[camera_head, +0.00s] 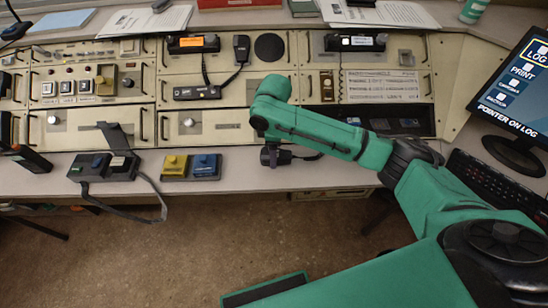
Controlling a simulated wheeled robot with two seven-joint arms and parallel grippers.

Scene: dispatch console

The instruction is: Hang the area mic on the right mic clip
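A black hand mic (241,48) hangs upright on the console's upper face, left of the round speaker. Its cord runs down to a black box (197,92). A second cord (342,84) hangs below the right-hand radio unit (355,42); I see no mic at its upper end. I cannot tell which part is the right mic clip. My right gripper (275,158) is low over the desk's front edge, below the hanging mic and apart from it. Dark shapes and a thin dark line lie beside it; whether it holds something is unclear. My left gripper is out of view.
A left radio unit (194,43) has an orange display. A black device (108,166) with a strap and yellow and blue button boxes (190,167) sit on the desk. A monitor (515,88) and keyboard (490,183) are at right. My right arm covers part of the lower console.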

